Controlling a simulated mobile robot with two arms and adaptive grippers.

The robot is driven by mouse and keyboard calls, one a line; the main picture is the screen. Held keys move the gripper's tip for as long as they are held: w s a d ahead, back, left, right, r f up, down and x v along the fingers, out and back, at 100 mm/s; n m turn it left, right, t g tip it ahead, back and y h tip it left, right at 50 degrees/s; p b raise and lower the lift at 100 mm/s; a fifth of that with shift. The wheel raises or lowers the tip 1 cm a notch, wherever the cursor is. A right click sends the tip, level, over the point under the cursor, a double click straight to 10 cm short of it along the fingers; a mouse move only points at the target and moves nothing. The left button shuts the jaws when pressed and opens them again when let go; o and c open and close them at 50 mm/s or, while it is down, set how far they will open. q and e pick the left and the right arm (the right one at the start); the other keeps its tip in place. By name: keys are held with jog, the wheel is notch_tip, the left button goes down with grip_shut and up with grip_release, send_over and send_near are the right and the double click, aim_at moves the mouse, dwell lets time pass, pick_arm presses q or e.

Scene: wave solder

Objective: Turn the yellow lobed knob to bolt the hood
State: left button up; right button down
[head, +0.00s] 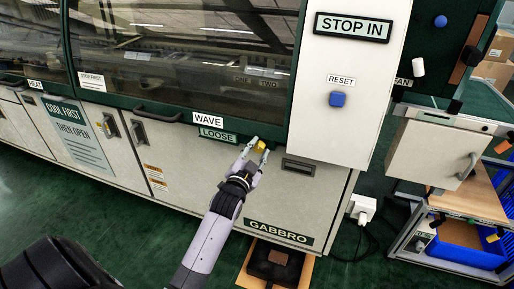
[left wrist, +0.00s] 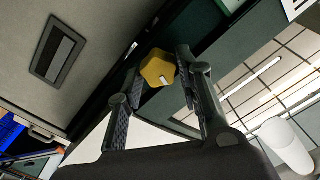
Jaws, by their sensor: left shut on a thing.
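The yellow lobed knob (head: 261,146) sits on the dark green lower frame of the hood (head: 190,62), just right of the LOOSE label (head: 217,135). My left gripper (head: 257,150) reaches up to it from below, with a finger on each side. In the left wrist view the knob (left wrist: 158,69) shows between the two fingers, its lobed face with a pale mark. The gripper is shut on the knob. The hood window appears closed. My right gripper is not in view.
A white panel with a blue RESET button (head: 337,99) stands right of the knob. A recessed dark handle (head: 299,166) is on the cabinet below. A hood handle (head: 159,112) lies to the left. A cart with a blue bin (head: 466,247) stands at right.

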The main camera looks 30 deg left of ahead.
pick_arm(q)
jog(key=m+p, duration=0.1)
jog(key=m, duration=0.1)
jog(key=shift+m, duration=0.4)
jog(key=m, duration=0.2)
jog(key=shift+d+m+p, duration=0.1)
jog(key=shift+m+p, duration=0.3)
jog(key=m, duration=0.3)
jog(key=shift+f, duration=0.15)
jog(key=shift+f+m, duration=0.1)
jog(key=shift+m, duration=1.8)
jog(key=o, duration=1.2)
jog(key=shift+c, duration=0.2)
